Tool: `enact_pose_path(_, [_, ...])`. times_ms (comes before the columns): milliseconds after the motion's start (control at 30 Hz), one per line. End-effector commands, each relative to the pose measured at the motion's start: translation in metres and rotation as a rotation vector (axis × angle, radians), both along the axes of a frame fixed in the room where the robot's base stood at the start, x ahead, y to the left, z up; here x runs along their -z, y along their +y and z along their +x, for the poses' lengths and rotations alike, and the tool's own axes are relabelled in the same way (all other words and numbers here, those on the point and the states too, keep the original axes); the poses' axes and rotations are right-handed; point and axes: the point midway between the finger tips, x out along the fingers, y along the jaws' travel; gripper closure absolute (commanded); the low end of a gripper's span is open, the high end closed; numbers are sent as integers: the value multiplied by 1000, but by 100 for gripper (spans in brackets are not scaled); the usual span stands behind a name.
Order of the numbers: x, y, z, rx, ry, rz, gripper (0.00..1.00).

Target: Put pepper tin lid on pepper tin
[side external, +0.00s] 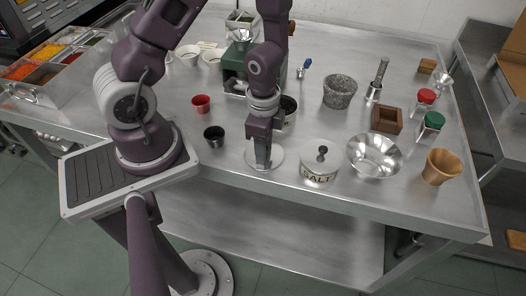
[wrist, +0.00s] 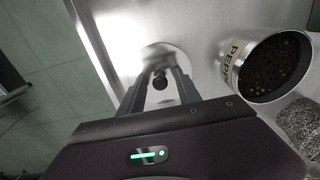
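The pepper tin lid (side external: 277,154) is a pale round disc lying flat near the table's front edge. In the wrist view the lid (wrist: 154,53) shows a dark knob (wrist: 160,82) at its middle. My gripper (side external: 262,163) points down over the lid. In the wrist view its fingers (wrist: 162,76) stand on either side of the knob, apart, with small gaps visible. The pepper tin (wrist: 232,65) is uncovered, with dark contents and a "PEPPER" label. In the side view the tin (side external: 291,118) stands behind my gripper, partly hidden by my arm.
A lidded salt tin (side external: 319,172) stands close right of the lid, with a metal bowl (side external: 374,155) beyond it. A small black cup (side external: 214,137) is to the left. A granite mortar (side external: 340,93) stands behind, right of the pepper tin. The front table edge is close.

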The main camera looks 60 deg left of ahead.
Motion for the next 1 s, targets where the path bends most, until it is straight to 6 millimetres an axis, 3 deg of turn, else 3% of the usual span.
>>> enact_pose_path(33, [7,1,-1,-3,15,-1,68])
enact_pose_path(100, [7,2,-1,-4,16,0,82])
enact_pose_path(167, [7,2,-1,-4,16,0,87])
enact_pose_path(467, [-1,2,-1,-8,14,0,87])
enact_pose_path(533, [-4,2,-1,-7,15,1,100])
enact_pose_path(1000, [-36,1,-2,-4,15,-1,100])
